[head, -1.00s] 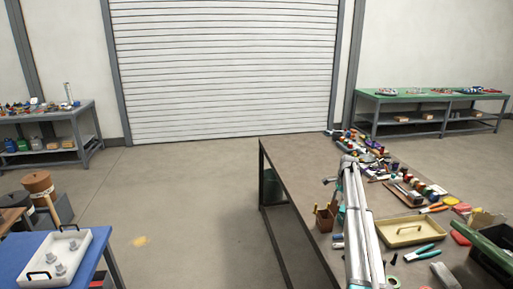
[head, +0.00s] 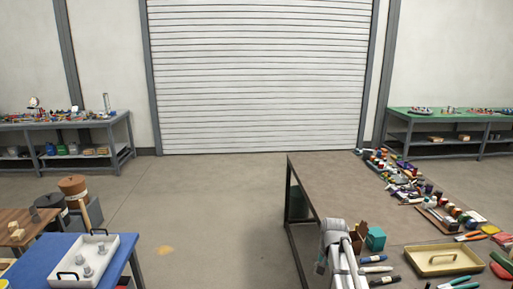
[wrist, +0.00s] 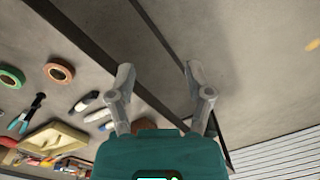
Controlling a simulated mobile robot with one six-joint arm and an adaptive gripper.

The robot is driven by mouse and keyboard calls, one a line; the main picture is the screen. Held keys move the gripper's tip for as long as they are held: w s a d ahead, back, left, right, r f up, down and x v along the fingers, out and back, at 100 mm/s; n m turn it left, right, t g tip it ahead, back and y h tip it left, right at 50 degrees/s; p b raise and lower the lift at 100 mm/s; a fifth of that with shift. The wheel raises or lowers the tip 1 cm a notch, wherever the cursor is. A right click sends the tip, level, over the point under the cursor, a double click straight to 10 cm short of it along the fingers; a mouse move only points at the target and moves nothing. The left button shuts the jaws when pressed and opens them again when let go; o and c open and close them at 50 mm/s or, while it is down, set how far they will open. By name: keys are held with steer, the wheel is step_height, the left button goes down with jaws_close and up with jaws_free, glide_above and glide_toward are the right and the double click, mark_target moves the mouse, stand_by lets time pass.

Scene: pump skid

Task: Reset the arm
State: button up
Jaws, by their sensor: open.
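My arm (head: 338,255) shows at the bottom of the head view, over the near left edge of the brown workbench (head: 325,180). My gripper (wrist: 158,72) shows in the wrist view with its two grey fingers spread apart and nothing between them. The bench edge runs behind the fingers, with bench top on the left and bare floor on the right. In the head view I cannot make out the fingers.
On the bench are a tan tray (head: 445,260), pliers (head: 460,284), markers (head: 375,270) and a teal holder (head: 375,238). Tape rolls (wrist: 60,70) show in the wrist view. A blue table (head: 50,258) with a white tray (head: 97,243) stands left. Floor between is clear.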

steer(key=s+a+n, duration=0.2)
steer(key=s+a, duration=0.1)
steer(key=s, duration=0.4)
steer(key=s+a+n, duration=0.3)
steer(key=s, duration=0.5)
steer(key=shift+a+h, duration=0.25)
steer(key=shift+h, duration=0.05)
steer(key=shift+c, duration=0.6)
